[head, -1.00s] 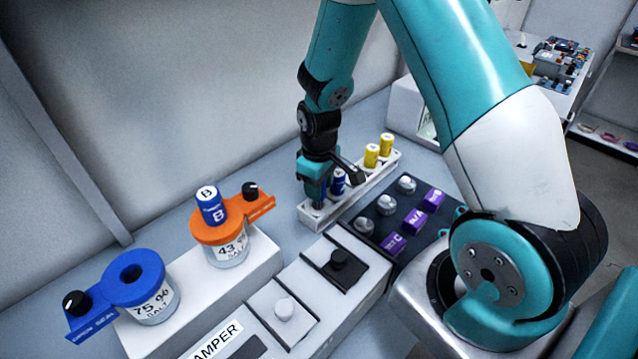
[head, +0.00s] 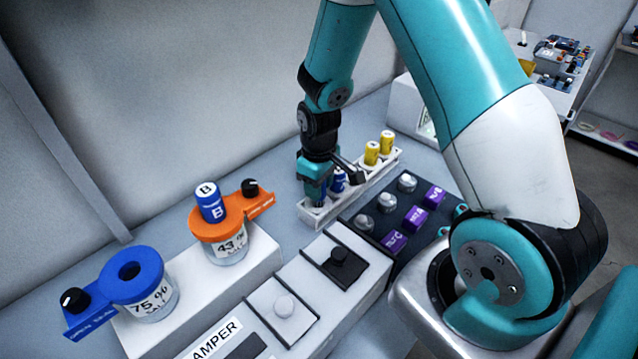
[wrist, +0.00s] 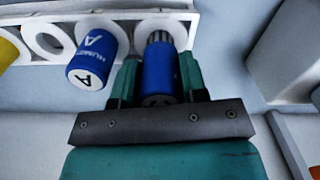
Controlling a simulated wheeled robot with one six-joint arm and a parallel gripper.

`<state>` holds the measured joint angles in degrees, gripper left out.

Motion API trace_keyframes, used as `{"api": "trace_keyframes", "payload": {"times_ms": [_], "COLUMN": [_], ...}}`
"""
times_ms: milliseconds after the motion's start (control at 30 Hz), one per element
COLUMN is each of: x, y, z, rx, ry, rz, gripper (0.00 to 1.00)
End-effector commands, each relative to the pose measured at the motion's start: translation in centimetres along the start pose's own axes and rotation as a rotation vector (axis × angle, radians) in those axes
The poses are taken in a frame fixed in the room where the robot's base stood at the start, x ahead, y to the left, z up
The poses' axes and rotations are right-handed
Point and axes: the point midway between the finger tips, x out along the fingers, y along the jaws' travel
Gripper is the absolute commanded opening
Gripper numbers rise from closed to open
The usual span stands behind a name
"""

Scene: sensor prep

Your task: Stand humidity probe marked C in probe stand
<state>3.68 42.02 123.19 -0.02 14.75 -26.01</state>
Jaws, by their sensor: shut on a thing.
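My gripper (head: 318,194) is low over the near end of the white probe stand (head: 312,217). In the wrist view its jaws (wrist: 159,78) are shut on a blue probe (wrist: 158,66). Its letter is not visible, so I cannot tell its marking here. Its ribbed grey tip points at the end ring of the stand (wrist: 188,27); I cannot tell how deep it sits. A blue probe marked A (wrist: 91,58) stands in the neighbouring ring, left of the held one in the wrist view. Another blue probe, marked B (head: 210,203), sits in the orange-lidded jar (head: 228,246).
Yellow probes (head: 372,153) stand at the stand's far end. An empty ring (wrist: 50,40) lies beyond probe A. A blue-lidded jar (head: 155,303) stands at left. A dark panel (head: 378,239) with white knobs and purple tags lies right of the stand. The wall is close behind.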

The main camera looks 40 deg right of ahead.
Motion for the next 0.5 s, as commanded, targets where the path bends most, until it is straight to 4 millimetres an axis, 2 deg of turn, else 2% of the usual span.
{"api": "trace_keyframes", "payload": {"times_ms": [500], "x": [0.31], "y": [0.0], "z": [0.0], "rx": [0.0], "ry": [0.0], "rz": [0.0], "gripper": [0.14]}}
